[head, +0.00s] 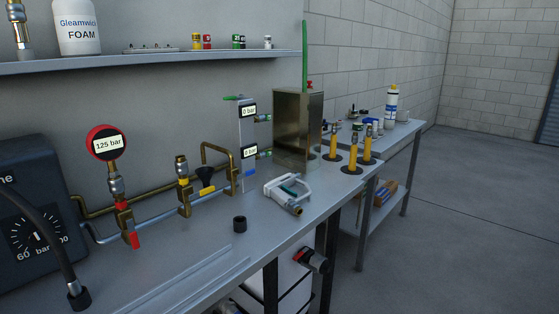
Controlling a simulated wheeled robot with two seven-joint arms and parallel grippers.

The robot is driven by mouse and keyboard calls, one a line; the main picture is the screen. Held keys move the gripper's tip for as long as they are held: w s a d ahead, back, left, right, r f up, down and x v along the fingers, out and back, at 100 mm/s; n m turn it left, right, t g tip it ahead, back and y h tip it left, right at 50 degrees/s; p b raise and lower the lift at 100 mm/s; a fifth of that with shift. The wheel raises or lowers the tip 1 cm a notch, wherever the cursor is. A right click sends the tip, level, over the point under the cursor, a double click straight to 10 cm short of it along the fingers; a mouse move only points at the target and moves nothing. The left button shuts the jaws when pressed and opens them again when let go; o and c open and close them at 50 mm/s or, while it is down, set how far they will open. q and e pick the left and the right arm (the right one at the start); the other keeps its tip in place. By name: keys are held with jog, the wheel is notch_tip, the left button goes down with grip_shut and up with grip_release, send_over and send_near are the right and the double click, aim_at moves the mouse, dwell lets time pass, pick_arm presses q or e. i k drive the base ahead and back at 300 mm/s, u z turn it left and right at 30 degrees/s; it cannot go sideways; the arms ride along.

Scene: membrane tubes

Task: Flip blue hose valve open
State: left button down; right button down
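A small blue handle (249,172) shows low on the grey upright gauge panel (247,128), at the end of the brass pipework. It is too small to tell whether this valve is open or shut. I cannot make out a blue hose on it. Another small blue item (369,122) sits on the far table, too small to identify. Neither of my grippers is in the head view.
The bench (215,262) carries a red gauge (106,143) reading 125 bar, red (134,240) and yellow (208,191) handles, a black funnel (205,178), a white clamp-like device (284,187) and a metal box (297,125). A black hose (50,227) hangs at left. Floor at right is clear.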

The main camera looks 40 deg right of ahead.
aim_at(252, 172)
jog(key=z, duration=0.35)
jog(key=i, duration=0.35)
jog(key=z, duration=0.3)
